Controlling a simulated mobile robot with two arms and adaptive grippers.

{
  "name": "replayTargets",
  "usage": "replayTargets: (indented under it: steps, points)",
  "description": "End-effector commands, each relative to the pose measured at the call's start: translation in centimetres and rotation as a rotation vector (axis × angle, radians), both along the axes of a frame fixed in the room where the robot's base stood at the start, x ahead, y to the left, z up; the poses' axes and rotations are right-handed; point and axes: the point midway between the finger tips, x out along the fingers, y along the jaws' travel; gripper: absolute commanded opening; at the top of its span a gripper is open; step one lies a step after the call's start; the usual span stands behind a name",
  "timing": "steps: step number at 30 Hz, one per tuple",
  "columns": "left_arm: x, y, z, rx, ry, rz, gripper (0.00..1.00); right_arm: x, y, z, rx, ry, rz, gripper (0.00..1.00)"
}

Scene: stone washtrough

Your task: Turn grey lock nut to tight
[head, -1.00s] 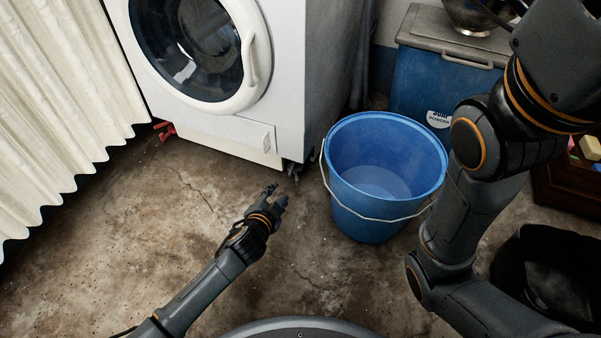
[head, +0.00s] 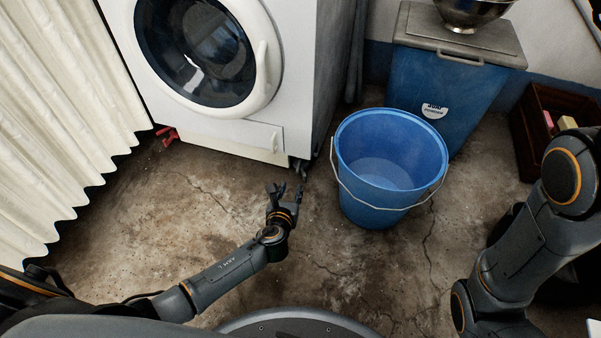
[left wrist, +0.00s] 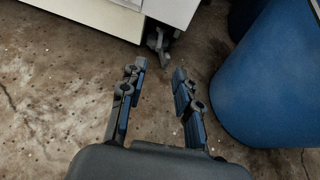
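The grey lock nut (left wrist: 158,40) seems to be part of the small grey foot under the front right corner of the washing machine (head: 190,60). In the head view the foot (head: 300,168) is small and dark, and nut and foot are hard to tell apart. My left gripper (head: 276,190) is open and empty, low over the floor in front of that corner. In the left wrist view its two fingers (left wrist: 157,80) stand apart with bare floor between them, and the foot lies beyond their tips. My right gripper is out of view; only my right arm shows.
A blue bucket (head: 352,195) with a wire handle stands just right of the foot. A blue powder bin (head: 440,85) is behind it. A red object (head: 167,136) lies under the machine's left corner, by a white curtain (head: 70,110). Floor in front is clear.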

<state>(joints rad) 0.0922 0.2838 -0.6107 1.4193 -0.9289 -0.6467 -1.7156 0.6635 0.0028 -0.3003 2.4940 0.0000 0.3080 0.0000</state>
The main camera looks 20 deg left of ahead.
Motion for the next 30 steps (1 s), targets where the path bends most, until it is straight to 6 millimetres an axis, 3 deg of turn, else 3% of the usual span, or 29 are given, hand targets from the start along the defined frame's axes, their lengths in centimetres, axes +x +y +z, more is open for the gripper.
replayTargets:
  steps: [9,15,21,30]
  points:
    - [6.4,0.7,-3.4,-0.004,-0.002,0.003,0.32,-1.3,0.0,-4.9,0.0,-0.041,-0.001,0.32]
    - [9.2,1.0,-4.3,-0.004,-0.001,0.001,0.32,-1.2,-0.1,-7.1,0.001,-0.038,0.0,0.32]
    - [10.5,1.2,-4.6,-0.004,0.0,0.002,0.32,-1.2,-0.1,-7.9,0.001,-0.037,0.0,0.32]
    - [10.7,1.2,-4.5,-0.005,0.0,0.001,0.32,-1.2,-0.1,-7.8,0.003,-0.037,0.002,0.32]
